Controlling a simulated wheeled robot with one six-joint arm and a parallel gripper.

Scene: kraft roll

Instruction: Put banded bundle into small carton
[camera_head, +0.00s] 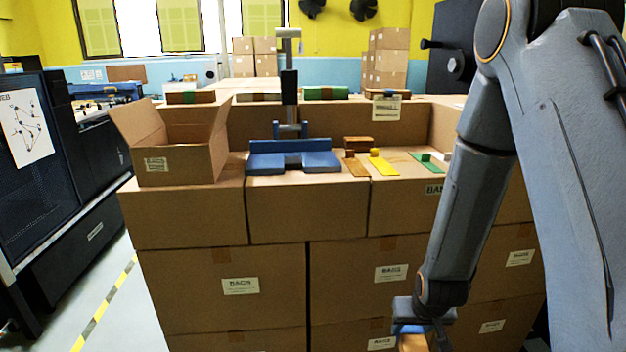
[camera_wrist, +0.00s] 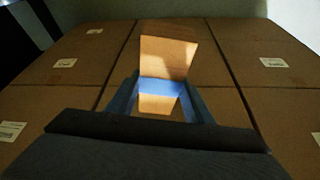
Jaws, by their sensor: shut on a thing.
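My gripper (camera_head: 422,330) is low at the bottom of the head view, in front of the stacked cartons. It is shut on the banded bundle (camera_head: 412,343), a tan kraft block with a blue band; its lower part is cut off by the picture's edge. In the wrist view the bundle (camera_wrist: 166,58) stands out between the two fingers, with the blue band across it at the jaws. The small carton (camera_head: 180,178) is open, flaps up, on top of the stack at the left. The bundle is well below and right of it. The carton's inner floor is hidden.
The stacked cartons (camera_head: 240,270) form a bench. On it are a blue fixture (camera_head: 290,160) with a post, a brown block, and yellow (camera_head: 382,166) and green (camera_head: 427,162) flat pieces. A dark machine (camera_head: 50,170) stands at the left beside a clear floor strip.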

